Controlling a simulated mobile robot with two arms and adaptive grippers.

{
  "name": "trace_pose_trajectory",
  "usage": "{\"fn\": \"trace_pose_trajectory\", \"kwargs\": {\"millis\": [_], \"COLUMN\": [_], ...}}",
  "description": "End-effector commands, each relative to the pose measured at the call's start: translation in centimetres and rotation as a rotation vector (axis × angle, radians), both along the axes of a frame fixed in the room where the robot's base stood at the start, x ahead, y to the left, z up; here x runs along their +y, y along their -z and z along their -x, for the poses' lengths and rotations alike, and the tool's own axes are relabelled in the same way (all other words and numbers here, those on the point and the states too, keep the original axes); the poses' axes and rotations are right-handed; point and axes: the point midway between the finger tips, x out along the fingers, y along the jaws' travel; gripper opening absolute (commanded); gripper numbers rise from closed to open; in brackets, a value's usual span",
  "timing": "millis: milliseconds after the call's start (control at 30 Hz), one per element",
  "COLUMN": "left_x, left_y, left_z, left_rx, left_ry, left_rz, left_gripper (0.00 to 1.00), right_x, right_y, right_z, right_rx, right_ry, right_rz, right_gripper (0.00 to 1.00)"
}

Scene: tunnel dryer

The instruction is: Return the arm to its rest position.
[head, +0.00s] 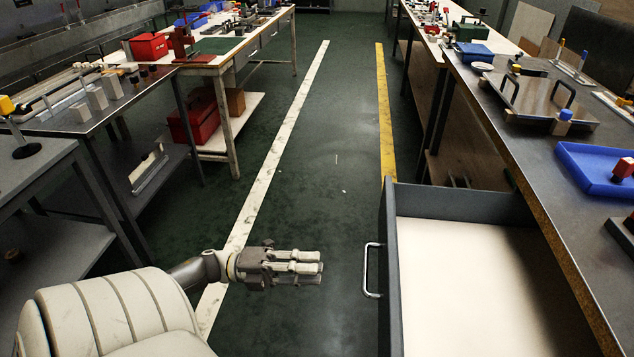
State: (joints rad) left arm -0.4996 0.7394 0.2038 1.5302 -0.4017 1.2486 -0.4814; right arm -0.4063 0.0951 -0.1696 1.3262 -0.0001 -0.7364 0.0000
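My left arm comes in from the lower left, over the floor of the aisle. Its gripper (308,268) points right toward the open drawer (390,290) and stays apart from the drawer's handle (371,270). The fingers lie nearly parallel and show nothing held. From this side I cannot tell how far apart they are. My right gripper is not in view.
The pulled-out drawer, with a bare pale bottom, juts into the aisle from the right workbench (520,130). A blue tray (597,168) lies on that bench. Benches with red boxes (149,47) line the left. The aisle floor (320,140) ahead is clear.

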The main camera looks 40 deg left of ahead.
Motion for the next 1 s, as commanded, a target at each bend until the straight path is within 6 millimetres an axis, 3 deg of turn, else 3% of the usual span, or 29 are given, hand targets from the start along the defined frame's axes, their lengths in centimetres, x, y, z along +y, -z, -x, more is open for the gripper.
{"fn": "trace_pose_trajectory", "kwargs": {"millis": [467, 600, 767, 1000], "left_x": [0.0, 0.3, 1.4, 3.1], "left_y": [0.0, 1.0, 5.3, 15.6], "left_z": [-0.1, -0.9, -3.5, -5.2], "left_rx": [0.001, 0.044, 0.211, 0.580], "left_ry": [-0.002, -0.061, -0.269, -0.640], "left_rz": [0.001, 0.026, 0.117, 0.304], "left_gripper": [0.19, 0.19, 0.19, 0.19], "right_x": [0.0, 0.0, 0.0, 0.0], "right_y": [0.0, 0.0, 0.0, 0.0], "right_z": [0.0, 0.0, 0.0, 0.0], "right_rx": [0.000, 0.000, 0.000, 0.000], "right_ry": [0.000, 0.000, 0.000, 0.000], "right_rz": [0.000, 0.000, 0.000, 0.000], "right_gripper": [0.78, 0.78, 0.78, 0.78]}}
